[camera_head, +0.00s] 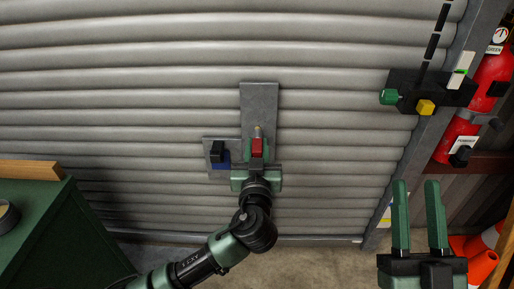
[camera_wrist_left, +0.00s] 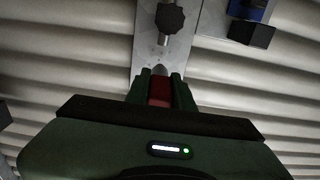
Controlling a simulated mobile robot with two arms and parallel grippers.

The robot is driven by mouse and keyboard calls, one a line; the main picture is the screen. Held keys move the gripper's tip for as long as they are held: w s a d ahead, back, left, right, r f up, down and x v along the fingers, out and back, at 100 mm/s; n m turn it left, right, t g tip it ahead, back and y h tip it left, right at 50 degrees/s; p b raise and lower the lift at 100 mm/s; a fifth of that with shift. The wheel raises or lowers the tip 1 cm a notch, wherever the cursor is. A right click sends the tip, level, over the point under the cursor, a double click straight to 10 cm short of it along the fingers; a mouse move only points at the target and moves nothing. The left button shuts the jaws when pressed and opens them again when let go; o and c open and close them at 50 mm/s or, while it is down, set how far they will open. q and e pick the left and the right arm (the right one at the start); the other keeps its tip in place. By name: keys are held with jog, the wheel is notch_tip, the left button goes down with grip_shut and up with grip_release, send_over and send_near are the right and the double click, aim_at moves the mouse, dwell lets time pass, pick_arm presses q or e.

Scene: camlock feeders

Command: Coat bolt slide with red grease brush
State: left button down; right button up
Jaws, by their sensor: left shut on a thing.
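My left gripper (camera_head: 257,152) is shut on the red grease brush (camera_head: 257,145) in front of the shutter. The brush points up at the grey metal plate (camera_head: 259,97). In the left wrist view the red brush (camera_wrist_left: 160,89) sits between the green fingers, its pale tip close to the plate. Just beyond the tip is a metal bolt with a black knob (camera_wrist_left: 170,18), likely the bolt slide. I cannot tell if the tip touches it. In the head view the bolt is mostly hidden by my gripper. My right gripper (camera_head: 421,215) is open and empty at lower right.
A blue part with a black block (camera_head: 217,152) is on a smaller plate left of the gripper. A green cabinet (camera_head: 40,230) stands at lower left. A black box with green and yellow knobs (camera_head: 430,92), red extinguishers (camera_head: 490,80) and orange cones (camera_head: 480,262) are at right.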

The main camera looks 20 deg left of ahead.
aim_at(258, 140)
pick_arm(q)
jog(key=shift+r+p, duration=0.35)
jog(key=shift+r, duration=0.25)
pick_arm(e)
jog(key=w+f+g, duration=0.2)
jog(key=f, duration=0.1)
jog(key=shift+f+h, duration=0.2)
jog(key=shift+h, duration=0.1)
pick_arm(q)
jog(key=shift+w, duration=0.35)
pick_arm(e)
jog(key=shift+s+r+t, duration=0.3)
jog(key=shift+s+r, duration=0.05)
jog(key=shift+r, duration=0.5)
dwell(1.7)
